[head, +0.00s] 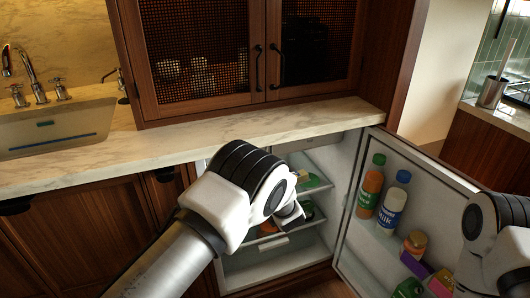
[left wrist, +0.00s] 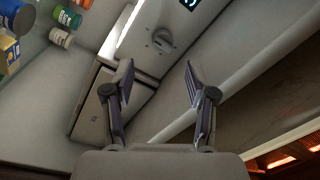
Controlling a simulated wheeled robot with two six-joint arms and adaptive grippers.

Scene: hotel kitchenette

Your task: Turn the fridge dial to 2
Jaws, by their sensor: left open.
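The fridge dial (left wrist: 162,40) is a small round grey knob on a pale panel inside the fridge, near the top middle of the left wrist view. Its number marks are too small to read. My left gripper (left wrist: 158,80) is open and empty, and the dial appears beyond its fingertips, between them and apart from them. In the head view my left gripper (head: 291,213) reaches into the open fridge (head: 270,278), and the dial does not show there. Part of my right arm shows at the right edge, but its gripper is out of frame.
The fridge door (head: 353,270) stands open on the right, with bottles (head: 390,208) and jars on its shelves. Glass shelves (head: 318,182) with food lie inside the fridge. The marble counter (head: 240,138) runs above it. A lit display (left wrist: 190,4) is near the dial.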

